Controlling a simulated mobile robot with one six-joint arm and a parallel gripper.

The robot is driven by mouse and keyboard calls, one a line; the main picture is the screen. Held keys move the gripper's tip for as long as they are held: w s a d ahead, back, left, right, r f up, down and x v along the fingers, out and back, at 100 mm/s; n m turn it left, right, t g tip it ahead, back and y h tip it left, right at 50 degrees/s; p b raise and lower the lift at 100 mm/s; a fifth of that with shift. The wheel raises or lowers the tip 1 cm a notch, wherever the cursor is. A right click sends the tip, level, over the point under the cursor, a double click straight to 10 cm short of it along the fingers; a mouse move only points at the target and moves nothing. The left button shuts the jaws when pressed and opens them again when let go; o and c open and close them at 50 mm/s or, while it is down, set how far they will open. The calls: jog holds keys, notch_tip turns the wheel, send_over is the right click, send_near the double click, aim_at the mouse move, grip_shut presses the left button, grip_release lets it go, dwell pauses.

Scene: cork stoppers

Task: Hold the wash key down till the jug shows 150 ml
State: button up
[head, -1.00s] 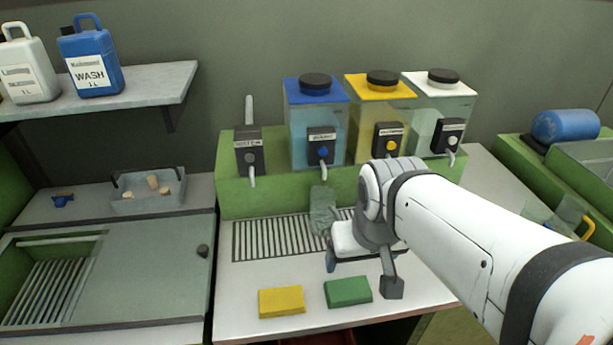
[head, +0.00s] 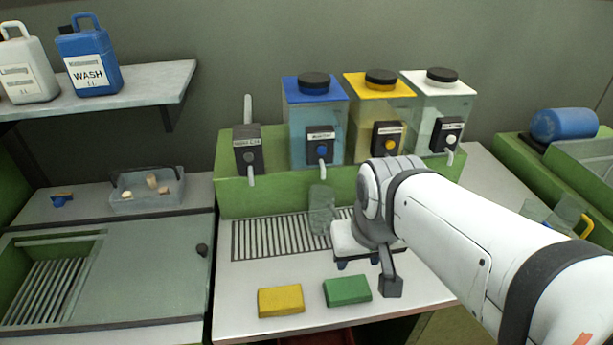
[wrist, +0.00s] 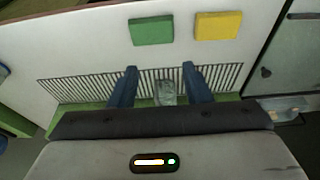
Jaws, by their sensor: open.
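A clear jug (head: 321,208) stands upright on the slotted drip grille (head: 265,238), below the blue-lidded tank (head: 316,105). That tank's tap has a black block with a blue key (head: 322,151); its label is too small to read. No level or marks on the jug are readable. My gripper (head: 358,264) is open and empty, low over the counter to the right and front of the jug. In the wrist view the jug (wrist: 166,93) appears between my open fingers (wrist: 159,69), apart from both.
Yellow (head: 281,301) and green (head: 347,290) sponges lie at the counter's front. Yellow-lidded (head: 380,115) and white-lidded (head: 440,110) tanks stand to the right of the blue one. A yellow-handled jug (head: 570,215) is at far right. A blue WASH bottle (head: 90,60) stands on the shelf.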

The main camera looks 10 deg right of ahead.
grip_shut()
dwell(1.1)
